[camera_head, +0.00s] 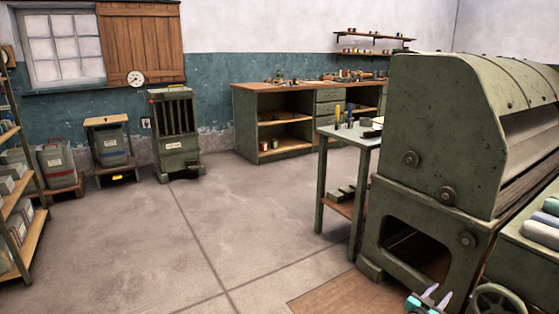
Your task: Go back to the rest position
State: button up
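My gripper (437,293) shows at the bottom right edge of the head view, with two pale lavender fingers on a teal and dark body. The fingers stand apart with nothing visible between them. It is in front of the lower part of the big green machine (440,140), left of a handwheel. Most of my arm is out of the picture.
A small side table (350,140) with tools stands left of the machine. A workbench (265,90), a green heater-like unit (175,135), canisters (57,165) and a shelf rack (20,220) line the room. The concrete floor (180,230) is clear in the middle.

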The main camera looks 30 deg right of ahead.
jog(key=w+a+r+n+t+y+p, duration=0.2)
jog(key=w+a+n+t+y+p, duration=0.45)
jog(key=w+a, duration=1.9)
jog(key=w+a+f+n+t+y+p, duration=0.1)
jog(key=w+a+f+n+y+p, duration=0.15)
jog(key=a, duration=0.65)
jog(key=w+a+f+n+y+p, duration=0.15)
jog(key=a+p, duration=0.25)
jog(key=a, duration=0.5)
jog(key=w+a+f+n+t+y+p, duration=0.1)
jog(key=a+n+y+p, duration=0.15)
jog(key=a, duration=0.55)
jog(key=s+a+f+n+g+y+p, duration=0.25)
jog(key=s+a, duration=0.45)
jog(key=a, duration=0.4)
jog(key=s+a+f+n+g+y+p, duration=0.2)
jog(key=s+a+f+g+y+p, duration=0.15)
jog(key=s+a, duration=0.55)
jog(key=s+a+r+g, duration=0.1)
jog(key=s+g, duration=0.4)
jog(key=s, duration=0.6)
jog(key=s+a+r+m+g+h, duration=0.1)
jog(key=s+g, duration=0.4)
jog(key=s, duration=0.6)
jog(key=shift+a+r+g, duration=0.2)
jog(key=shift+r+g, duration=0.15)
jog(key=shift+r, duration=0.45)
